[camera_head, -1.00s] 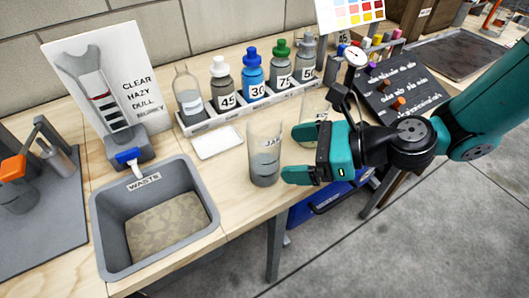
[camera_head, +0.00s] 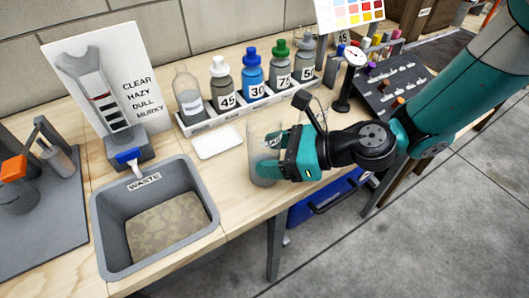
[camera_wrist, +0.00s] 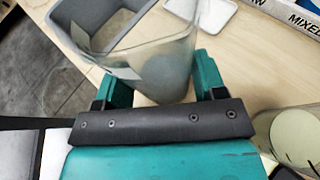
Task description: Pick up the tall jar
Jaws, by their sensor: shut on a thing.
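The tall jar (camera_head: 262,160) is a clear glass cylinder with a label and greyish contents low inside. It stands upright on the wooden bench, right of the waste basin. My gripper (camera_head: 270,160) is shut on the jar from the right, with its teal fingers on either side of the glass. In the wrist view the jar (camera_wrist: 160,65) sits between the two fingers (camera_wrist: 155,85). The near finger hides part of the jar in the head view.
The grey waste basin (camera_head: 100,232) is left of the jar. A white tile (camera_head: 218,142) and a rack of labelled bottles (camera_head: 254,103) are behind it. Another glass vessel (camera_wrist: 292,135) is close right of my gripper in the wrist view. The bench's front edge is near.

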